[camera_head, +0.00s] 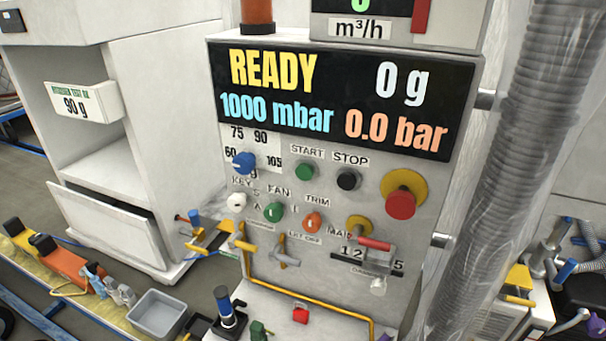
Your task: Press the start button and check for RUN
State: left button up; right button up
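The green start button (304,171) sits under the label START on the grey control panel (335,220). It stands out from the panel and nothing touches it. The display (340,100) above it reads READY, 0 g, 1000 mbar and 0.0 bar. The black stop button (348,179) is just right of the start button. Neither of my grippers shows in the head view.
A red emergency button (401,204) on a yellow base is right of the stop button. A blue knob (244,163) and other knobs surround the start button. A ribbed hose (510,150) runs down the right. A grey bin (158,313) stands lower left.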

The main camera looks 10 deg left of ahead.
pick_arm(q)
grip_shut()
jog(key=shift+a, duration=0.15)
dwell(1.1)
